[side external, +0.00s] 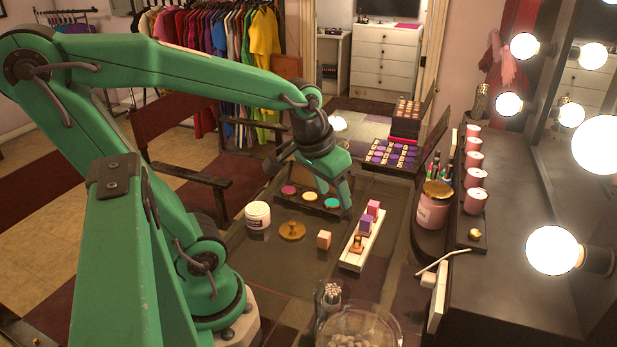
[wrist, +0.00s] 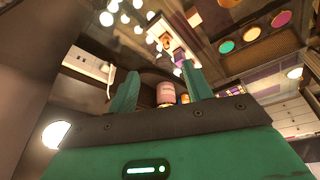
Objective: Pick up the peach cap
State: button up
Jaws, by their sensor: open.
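The peach cap (side external: 324,239) is a small block standing on the dark glass table, left of a white holder (side external: 352,262). The holder carries an uncovered lipstick (side external: 357,244), a purple cap (side external: 366,223) and a pink cap (side external: 373,208). My gripper (side external: 336,200) is open and empty, pointing down above and behind the peach cap, apart from it, near a palette of coloured pans (side external: 310,200). Its open fingers (wrist: 160,74) also show in the wrist view, which is steeply tilted.
A white jar (side external: 258,215) and a round gold piece (side external: 292,230) stand left of the cap. A glass bowl (side external: 358,328) and a glass of white sticks (side external: 331,293) are at the front. A pink jar (side external: 433,206) and lit mirror bulbs (side external: 553,250) are at the right.

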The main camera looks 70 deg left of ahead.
jog(key=w+a+f+n+g, duration=0.2)
jog(key=w+a+f+n, duration=0.1)
jog(key=a+f, duration=0.25)
jog(key=n+g, duration=0.2)
jog(key=n, duration=0.1)
send_over(325, 233)
jog(key=shift+h, duration=0.3)
notch_tip(325, 233, down, 7)
jog(key=shift+s+d+f, duration=0.1)
jog(key=shift+s, duration=0.05)
jog(key=shift+f, duration=1.3)
jog(key=shift+f, duration=2.6)
jog(key=c, duration=1)
